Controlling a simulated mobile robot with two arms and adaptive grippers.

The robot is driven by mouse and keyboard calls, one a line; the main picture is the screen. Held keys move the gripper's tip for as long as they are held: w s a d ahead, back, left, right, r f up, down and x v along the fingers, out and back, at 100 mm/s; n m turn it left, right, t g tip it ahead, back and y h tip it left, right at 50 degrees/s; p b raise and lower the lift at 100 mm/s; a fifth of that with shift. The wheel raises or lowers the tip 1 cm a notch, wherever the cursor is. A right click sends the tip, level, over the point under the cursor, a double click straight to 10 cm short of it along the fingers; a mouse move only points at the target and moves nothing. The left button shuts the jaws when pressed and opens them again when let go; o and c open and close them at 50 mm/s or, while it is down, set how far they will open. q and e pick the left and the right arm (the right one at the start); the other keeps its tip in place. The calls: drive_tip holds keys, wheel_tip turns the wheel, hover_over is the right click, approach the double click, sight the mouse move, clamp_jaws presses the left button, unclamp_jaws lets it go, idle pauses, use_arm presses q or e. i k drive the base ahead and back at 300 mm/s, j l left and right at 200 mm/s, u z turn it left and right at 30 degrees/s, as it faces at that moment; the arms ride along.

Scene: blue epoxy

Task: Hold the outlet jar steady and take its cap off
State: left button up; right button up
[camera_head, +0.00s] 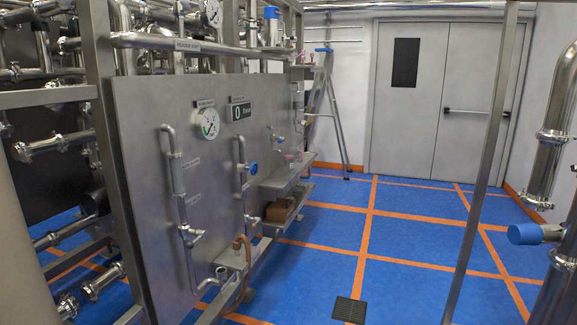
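Neither of my grippers is in view. A small grey open-looking cylinder (221,273) stands on the low ledge (234,257) at the foot of the steel panel, close to a bent spout. It may be the outlet jar, but it is too small to be sure, and I cannot make out a cap on it. A copper-coloured bent tube (244,245) stands beside it and a hose hangs below the ledge.
The steel panel (150,130) carries gauges, valves and sight tubes. A shelf (285,178) juts from its far end, with a brown box (280,210) below. A thin post (480,170) and a blue-ended pipe (530,233) stand right. Blue floor (400,285) between is clear, with a drain grate (349,309).

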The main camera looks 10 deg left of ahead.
sight(287, 163)
drive_tip(key=i+z, duration=0.15)
drive_tip(key=i, duration=2.2)
drive_tip(key=i+u, duration=0.2)
drive_tip(key=i, duration=0.25)
drive_tip(key=i+l+u, duration=0.15)
drive_tip(key=i, duration=0.3)
drive_tip(key=i+l+u, duration=0.2)
drive_tip(key=i, duration=0.25)
drive_tip(key=i+l+u, duration=0.15)
drive_tip(key=i+l, duration=0.15)
drive_tip(key=i, duration=0.1)
